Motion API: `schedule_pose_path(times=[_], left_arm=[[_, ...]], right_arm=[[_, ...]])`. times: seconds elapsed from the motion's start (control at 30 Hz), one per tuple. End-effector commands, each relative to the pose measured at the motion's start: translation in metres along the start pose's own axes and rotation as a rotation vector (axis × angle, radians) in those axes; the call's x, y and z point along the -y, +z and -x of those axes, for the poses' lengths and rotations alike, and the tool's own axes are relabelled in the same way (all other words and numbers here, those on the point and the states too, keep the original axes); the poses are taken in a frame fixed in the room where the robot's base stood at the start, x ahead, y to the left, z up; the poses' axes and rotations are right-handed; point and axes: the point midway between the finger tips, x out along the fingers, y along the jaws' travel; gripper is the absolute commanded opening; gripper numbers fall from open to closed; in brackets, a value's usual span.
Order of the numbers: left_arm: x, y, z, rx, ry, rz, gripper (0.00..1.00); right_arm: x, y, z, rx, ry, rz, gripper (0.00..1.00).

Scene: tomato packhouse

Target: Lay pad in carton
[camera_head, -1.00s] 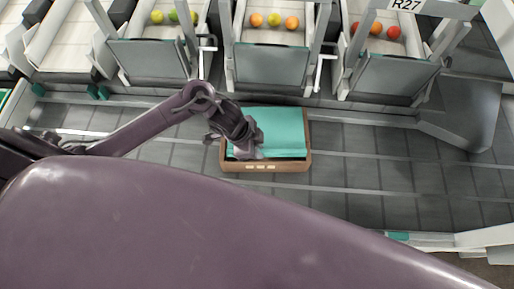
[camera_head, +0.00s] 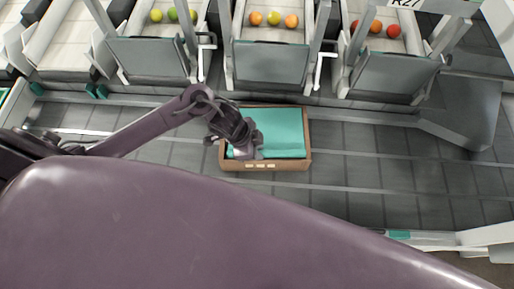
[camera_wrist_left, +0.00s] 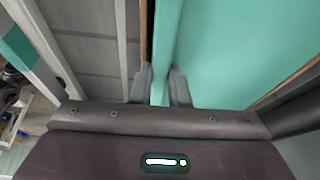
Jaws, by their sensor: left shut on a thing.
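A teal pad (camera_head: 280,132) lies within the rim of a brown carton (camera_head: 262,166) on the grey conveyor bed. My left gripper (camera_head: 245,152) is over the carton's left side and is shut on the pad's near-left edge. In the left wrist view, the left gripper's fingers (camera_wrist_left: 160,84) pinch a raised strip of the pad (camera_wrist_left: 235,60), and the carton's wall (camera_wrist_left: 146,30) runs just to the left of it. The pad covers most of the carton's inside, and what is under it is hidden. My right gripper is not in view.
Several chutes stand behind the bed, holding green-yellow fruit (camera_head: 173,16), orange fruit (camera_head: 273,19) and red fruit (camera_head: 376,26). A grey deflector (camera_head: 462,112) is at the right. The bed (camera_head: 365,175) right of the carton is clear.

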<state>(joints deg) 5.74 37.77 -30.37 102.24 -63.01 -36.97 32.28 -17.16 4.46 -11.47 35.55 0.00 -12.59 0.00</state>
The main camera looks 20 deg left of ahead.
Motion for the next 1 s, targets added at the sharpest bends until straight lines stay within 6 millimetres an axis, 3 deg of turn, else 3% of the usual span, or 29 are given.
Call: schedule_pose_path(times=[0.03,1.0], left_arm=[[-0.0063,0.0113,-0.0066,0.025,0.015,0.003,0.00],[-0.0062,0.0191,-0.0047,0.034,0.016,0.000,0.00]], right_arm=[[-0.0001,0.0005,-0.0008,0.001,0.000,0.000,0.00],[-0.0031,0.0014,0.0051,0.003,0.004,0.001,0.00]])
